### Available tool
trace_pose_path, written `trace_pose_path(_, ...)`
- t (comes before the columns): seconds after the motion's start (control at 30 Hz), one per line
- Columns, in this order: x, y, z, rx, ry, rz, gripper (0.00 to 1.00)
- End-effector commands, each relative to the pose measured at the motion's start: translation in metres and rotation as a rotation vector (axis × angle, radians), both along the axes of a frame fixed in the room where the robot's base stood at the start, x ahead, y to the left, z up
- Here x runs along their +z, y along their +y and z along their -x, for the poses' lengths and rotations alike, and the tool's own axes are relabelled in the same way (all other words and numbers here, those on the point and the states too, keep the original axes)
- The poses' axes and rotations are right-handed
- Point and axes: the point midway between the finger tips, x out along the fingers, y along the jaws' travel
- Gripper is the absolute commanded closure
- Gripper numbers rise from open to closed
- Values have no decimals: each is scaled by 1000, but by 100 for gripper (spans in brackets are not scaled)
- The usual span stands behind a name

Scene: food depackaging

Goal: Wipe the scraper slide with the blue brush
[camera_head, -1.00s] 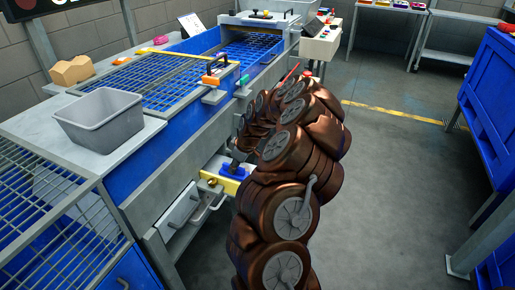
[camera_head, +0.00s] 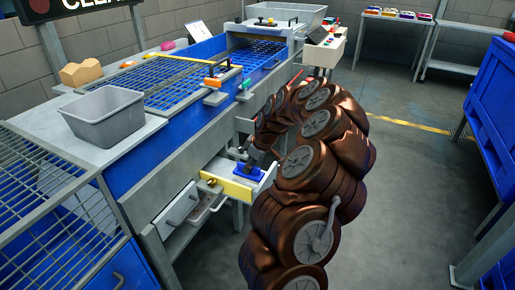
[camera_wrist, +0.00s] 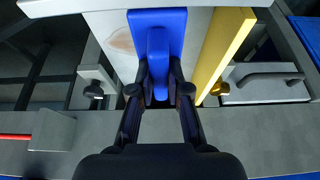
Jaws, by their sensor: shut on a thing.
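The blue brush (camera_head: 251,172) lies flat side down on the pale scraper slide (camera_head: 268,179), which juts from the machine's side and has a yellow strip (camera_head: 229,190) along one edge. In the wrist view, my gripper (camera_wrist: 159,88) is shut on the raised handle of the blue brush (camera_wrist: 158,50). The brush's wide base appears to rest on the slide (camera_wrist: 112,22), beside the yellow strip (camera_wrist: 228,45). A faint brownish smear shows on the slide left of the brush. The surface under the brush is hidden. In the head view, my arm partly hides my gripper (camera_head: 250,163).
A grey drawer (camera_head: 177,212) with a handle sits left of the slide. A grey bin (camera_head: 104,116) stands on the machine top near blue mesh screens (camera_head: 185,88).

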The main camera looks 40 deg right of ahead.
Motion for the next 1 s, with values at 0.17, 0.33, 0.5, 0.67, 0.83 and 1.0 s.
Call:
trace_pose_path(0.17, 18, 0, -1, 0, -4, 1, 100)
trace_pose_path(0.33, 34, 0, -1, -1, -3, 1, 100)
trace_pose_path(0.5, 45, -1, -1, -2, -5, 2, 100)
trace_pose_path(0.67, 48, 0, -1, -2, -4, 1, 100)
trace_pose_path(0.83, 48, 0, -1, -2, -3, 0, 100)
trace_pose_path(1.0, 48, 0, -1, -2, -2, 1, 100)
